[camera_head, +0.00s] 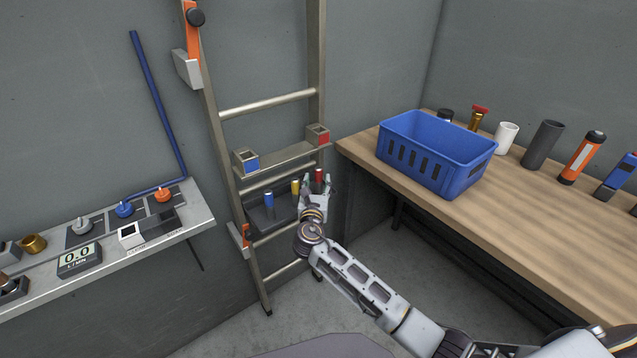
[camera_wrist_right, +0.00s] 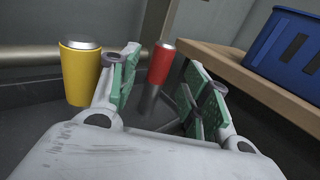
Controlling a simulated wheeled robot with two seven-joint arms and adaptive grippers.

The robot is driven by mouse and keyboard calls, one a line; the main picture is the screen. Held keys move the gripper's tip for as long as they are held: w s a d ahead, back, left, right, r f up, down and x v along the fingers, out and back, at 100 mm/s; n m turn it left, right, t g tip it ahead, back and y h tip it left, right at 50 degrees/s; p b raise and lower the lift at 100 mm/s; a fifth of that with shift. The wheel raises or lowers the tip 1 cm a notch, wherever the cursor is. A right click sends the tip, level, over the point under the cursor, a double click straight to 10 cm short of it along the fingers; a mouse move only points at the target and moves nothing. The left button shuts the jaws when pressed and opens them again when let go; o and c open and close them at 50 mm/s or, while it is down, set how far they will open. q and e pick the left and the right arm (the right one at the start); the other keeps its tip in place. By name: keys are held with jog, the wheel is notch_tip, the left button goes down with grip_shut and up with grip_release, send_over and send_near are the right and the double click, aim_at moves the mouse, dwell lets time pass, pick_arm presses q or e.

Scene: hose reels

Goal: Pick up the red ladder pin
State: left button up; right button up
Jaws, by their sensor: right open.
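The red ladder pin (camera_head: 319,175) stands upright in the dark tray (camera_head: 262,217) on the ladder, at the tray's right end. In the right wrist view the red pin (camera_wrist_right: 161,62) has a silver top and shows between my fingers, a little beyond their tips. My right gripper (camera_head: 317,190) is open and empty, just in front of the red pin; its green pads show in the wrist view (camera_wrist_right: 155,85). The yellow pin (camera_head: 295,187) stands just left of the gripper, close outside the left finger. The blue pin (camera_head: 269,200) stands further left. My left gripper is out of view.
The ladder (camera_head: 213,120) leans against the wall, with blue-marked and red-marked sockets on a bar above the tray. A wooden bench (camera_head: 520,215) with a blue crate (camera_head: 430,165) is at right. A grey shelf (camera_head: 170,240) with knobs is at left.

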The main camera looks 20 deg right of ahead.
aim_at(318, 177)
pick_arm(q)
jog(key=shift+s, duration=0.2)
pick_arm(e)
jog(key=shift+w+d, duration=0.2)
jog(key=shift+w, duration=0.3)
jog(key=shift+w+d, duration=0.15)
jog(key=shift+w, duration=0.2)
jog(key=shift+b+x, duration=0.5)
jog(key=shift+x, duration=1)
jog(key=shift+w, duration=0.15)
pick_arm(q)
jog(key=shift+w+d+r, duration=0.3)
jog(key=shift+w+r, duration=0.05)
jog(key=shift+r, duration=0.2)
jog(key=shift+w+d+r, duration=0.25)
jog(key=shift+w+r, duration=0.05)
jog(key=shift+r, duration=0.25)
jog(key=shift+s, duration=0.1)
pick_arm(e)
jog(key=shift+c, duration=0.5)
